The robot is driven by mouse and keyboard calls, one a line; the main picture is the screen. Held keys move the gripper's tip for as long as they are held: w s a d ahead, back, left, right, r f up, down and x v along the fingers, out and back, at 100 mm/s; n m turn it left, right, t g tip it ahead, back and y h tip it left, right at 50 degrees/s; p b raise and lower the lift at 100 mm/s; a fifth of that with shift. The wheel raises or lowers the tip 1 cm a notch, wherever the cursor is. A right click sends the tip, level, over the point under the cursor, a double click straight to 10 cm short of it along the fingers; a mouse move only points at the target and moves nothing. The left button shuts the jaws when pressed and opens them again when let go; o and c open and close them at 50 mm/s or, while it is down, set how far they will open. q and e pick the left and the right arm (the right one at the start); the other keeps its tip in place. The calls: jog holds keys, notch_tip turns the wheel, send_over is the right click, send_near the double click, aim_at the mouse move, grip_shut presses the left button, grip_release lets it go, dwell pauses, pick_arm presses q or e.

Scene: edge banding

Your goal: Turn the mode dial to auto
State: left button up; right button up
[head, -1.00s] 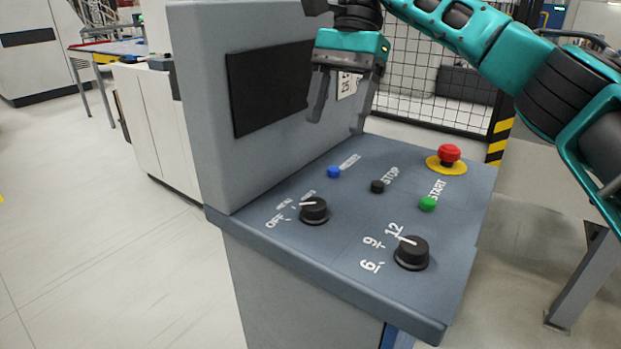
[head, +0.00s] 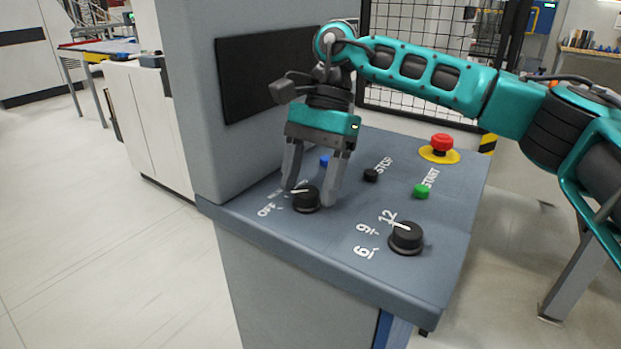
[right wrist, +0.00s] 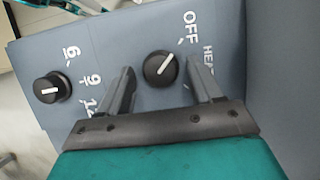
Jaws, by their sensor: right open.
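The mode dial (head: 306,199) is a black round knob with a white pointer line, on the left of the sloped grey panel (head: 330,250). Its labels include OFF; another label beside it is partly hidden. In the right wrist view the dial (right wrist: 160,69) shows its pointer slanted, with OFF and "HEA" (right wrist: 208,60) printed nearby. My right gripper (head: 310,196) is open and pointed down, its fingers on either side of the dial. In the right wrist view the fingers (right wrist: 160,85) stand apart from the knob with gaps. My left gripper is not in view.
A second black dial (head: 406,237) marked 6, 9, 12 sits at the front right. A green START button (head: 421,191), black STOP button (head: 370,175), blue button (head: 325,161) and red emergency stop (head: 441,146) are on the panel. A grey upright housing (head: 185,100) rises at the left.

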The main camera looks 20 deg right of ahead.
jog(key=c, duration=1.1)
jog(key=shift+o, duration=0.2)
